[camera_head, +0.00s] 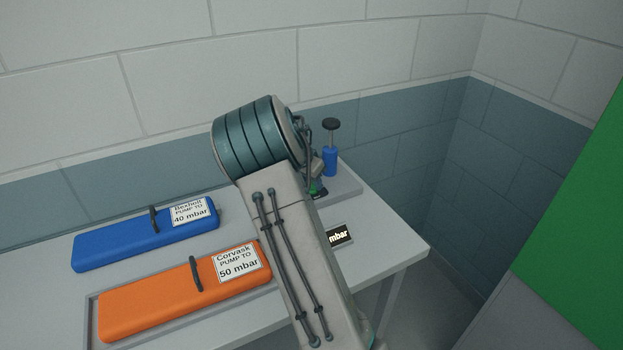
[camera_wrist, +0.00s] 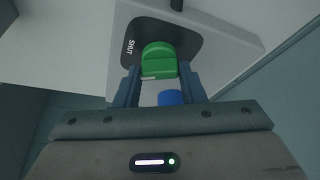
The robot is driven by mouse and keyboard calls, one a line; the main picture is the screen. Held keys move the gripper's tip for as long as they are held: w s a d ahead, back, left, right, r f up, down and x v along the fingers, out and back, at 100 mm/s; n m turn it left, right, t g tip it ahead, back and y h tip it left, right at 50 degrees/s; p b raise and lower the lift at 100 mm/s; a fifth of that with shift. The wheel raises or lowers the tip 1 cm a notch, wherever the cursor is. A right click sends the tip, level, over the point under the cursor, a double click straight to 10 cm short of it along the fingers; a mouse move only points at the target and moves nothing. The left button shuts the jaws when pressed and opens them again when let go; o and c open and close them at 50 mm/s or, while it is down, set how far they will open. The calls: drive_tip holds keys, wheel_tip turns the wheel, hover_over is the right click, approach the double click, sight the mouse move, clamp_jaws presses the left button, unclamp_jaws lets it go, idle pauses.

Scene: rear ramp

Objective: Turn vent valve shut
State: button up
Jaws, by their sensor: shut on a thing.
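In the wrist view, the green vent valve knob (camera_wrist: 158,60) sits on a dark plate (camera_wrist: 185,35) marked "SHUT" at its left side. My gripper (camera_wrist: 160,77) is shut on the knob, with one finger on each side of it. A pale strip shows on the knob's lower edge; I cannot tell whether the knob lines up with the "SHUT" mark. In the head view, only a bit of green shows beside my arm, which hides most of the valve and gripper. A blue hand pump (camera_head: 330,161) with a dark round handle stands just behind.
A blue case (camera_head: 120,245) labelled Bexholt, 40 mbar, and an orange case (camera_head: 150,300) labelled Corvask, 50 mbar, lie on the grey table (camera_head: 395,240). A small display (camera_head: 339,236) reading "mbar" is partly hidden by my arm. Walls stand behind and right.

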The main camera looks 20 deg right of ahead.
drive_tip(key=m+g, duration=0.1)
drive_tip(key=m, duration=0.3)
drive_tip(key=shift+w+r+m+g+h+p, duration=0.1)
drive_tip(key=shift+w+m+g+h+p, duration=0.1)
drive_tip(key=shift+m+g+h+p, duration=0.15)
drive_tip(key=shift+m, duration=0.25)
drive_tip(key=o, duration=1)
drive_tip(key=shift+a, duration=0.1)
drive_tip(key=b+v, duration=0.2)
drive_tip(key=v, duration=1.1)
drive_tip(key=shift+r, duration=0.4)
